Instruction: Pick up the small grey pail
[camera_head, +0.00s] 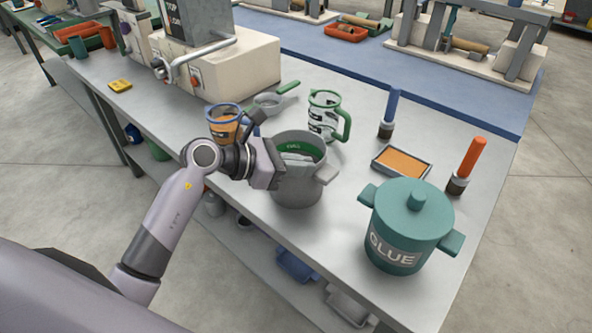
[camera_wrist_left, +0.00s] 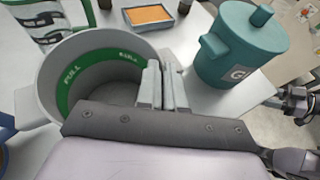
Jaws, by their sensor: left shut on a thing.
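The small grey pail (camera_head: 298,187) stands upright on the grey workbench in the head view, with a green band inside its rim. In the left wrist view the pail (camera_wrist_left: 48,88) shows a green band marked "FULL" and an open, empty-looking inside. My left gripper (camera_head: 300,163) reaches in from the left and is shut on the pail's near wall at the rim. In the left wrist view the fingers (camera_wrist_left: 160,85) are close together at the pail's right wall. I cannot tell whether the pail's base is off the bench. My right gripper is not clearly in the head view.
A teal glue pot (camera_head: 408,225) stands to the right. An orange pad tray (camera_head: 401,162) and two brushes, blue (camera_head: 391,108) and orange (camera_head: 470,160), are farther right.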

